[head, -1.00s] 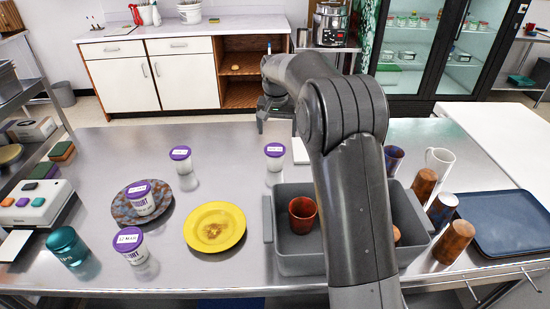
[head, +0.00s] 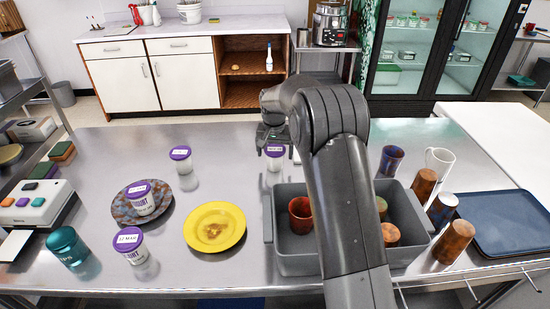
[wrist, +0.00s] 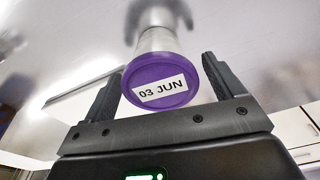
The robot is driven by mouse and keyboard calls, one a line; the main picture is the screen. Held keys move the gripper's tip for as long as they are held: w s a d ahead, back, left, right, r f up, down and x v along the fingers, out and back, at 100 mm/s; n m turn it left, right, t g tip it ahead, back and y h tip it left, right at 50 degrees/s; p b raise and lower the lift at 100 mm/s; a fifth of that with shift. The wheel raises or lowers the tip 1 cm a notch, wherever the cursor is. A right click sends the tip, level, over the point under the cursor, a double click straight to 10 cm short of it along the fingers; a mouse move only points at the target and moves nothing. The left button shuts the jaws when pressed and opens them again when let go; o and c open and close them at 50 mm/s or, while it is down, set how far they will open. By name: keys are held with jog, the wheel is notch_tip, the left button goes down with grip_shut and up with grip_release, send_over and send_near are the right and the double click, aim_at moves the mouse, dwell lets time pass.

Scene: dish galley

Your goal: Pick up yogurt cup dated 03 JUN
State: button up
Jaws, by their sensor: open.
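The yogurt cup dated 03 JUN (wrist: 160,82) has a purple lid with a white label that reads clearly in the wrist view. My gripper (wrist: 161,70) is open, with one finger on each side of the lid and a visible gap at the sides.
Other purple-lidded cups stand at left: one alone (head: 181,160), one on a speckled plate (head: 120,213), and one marked 12 MAR (head: 132,247). A yellow plate (head: 205,240) lies nearby. The grey bin (head: 300,265) with several cups is close to my arm.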

jog(key=shift+c, duration=0.5)
jog(key=c, duration=0.9)
